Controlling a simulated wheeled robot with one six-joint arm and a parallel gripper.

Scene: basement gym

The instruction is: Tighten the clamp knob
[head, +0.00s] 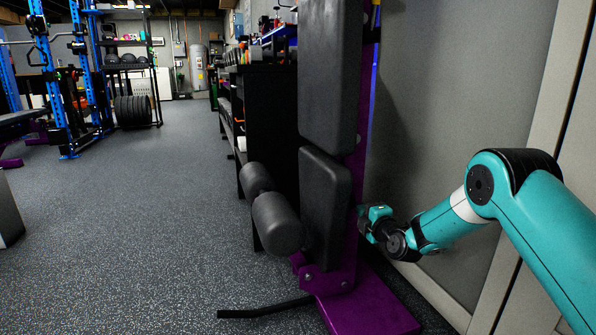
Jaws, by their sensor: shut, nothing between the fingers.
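My gripper (366,222) is at the end of my teal arm, to the right of an upright bench with a purple frame (351,232). Its tip is close against the frame's right side, beside the lower black pad (324,207). The gripper is shut and small in view, with nothing seen held in it. I cannot tell whether it touches the frame. I cannot make out the clamp knob in this view; the gripper, the pads or the frame may hide it.
The bench has a tall upper pad (326,75), foam rollers (277,222) and a purple base (368,304). A black bar (265,309) lies low in front. A wall (450,110) is close on the right. A black rack (268,120) stands behind. Open floor (150,220) is at left.

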